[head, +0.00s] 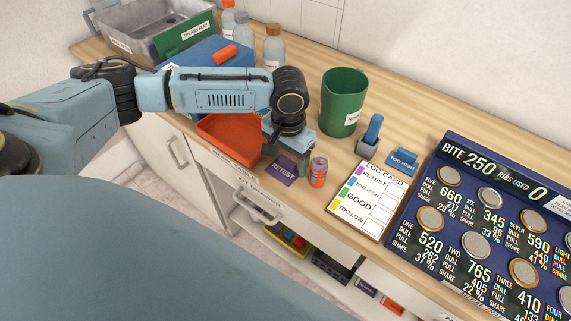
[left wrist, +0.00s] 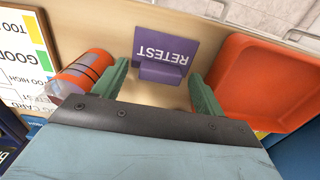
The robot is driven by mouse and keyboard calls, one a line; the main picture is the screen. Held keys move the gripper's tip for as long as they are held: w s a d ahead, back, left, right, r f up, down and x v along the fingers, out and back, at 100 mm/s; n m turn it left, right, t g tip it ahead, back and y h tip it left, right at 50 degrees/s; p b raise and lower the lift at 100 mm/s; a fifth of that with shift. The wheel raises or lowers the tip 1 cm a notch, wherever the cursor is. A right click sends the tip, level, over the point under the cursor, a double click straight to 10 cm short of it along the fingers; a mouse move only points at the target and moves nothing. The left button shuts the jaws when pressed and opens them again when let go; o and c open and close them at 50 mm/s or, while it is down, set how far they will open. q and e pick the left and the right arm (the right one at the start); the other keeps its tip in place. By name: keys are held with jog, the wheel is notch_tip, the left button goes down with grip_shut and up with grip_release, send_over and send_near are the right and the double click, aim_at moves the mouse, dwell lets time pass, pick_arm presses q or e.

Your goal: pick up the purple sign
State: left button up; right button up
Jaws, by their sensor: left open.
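The purple sign (head: 284,169) reads RETEST and stands on the wooden counter near its front edge. My left gripper (head: 288,157) is above and right at the sign, pointing down. In the left wrist view, the sign (left wrist: 164,48) lies beyond the two green fingers of the left gripper (left wrist: 158,88), which are open with the sign's base between and just ahead of their tips. I cannot tell whether a finger touches it. My right gripper is not in view.
An orange can (head: 318,172) stands close right of the sign, and a red tray (head: 222,138) close left. A log card (head: 368,200), green bin (head: 343,103), blue TOO HIGH sign (head: 402,162) and blue score board (head: 489,226) are farther right.

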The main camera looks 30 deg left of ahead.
aim_at(288, 160)
pick_arm(q)
jog(key=shift+c, duration=0.5)
jog(key=c, duration=1)
notch_tip(288, 160, up, 10)
jog(key=p, duration=0.1)
jog(key=shift+p, duration=0.35)
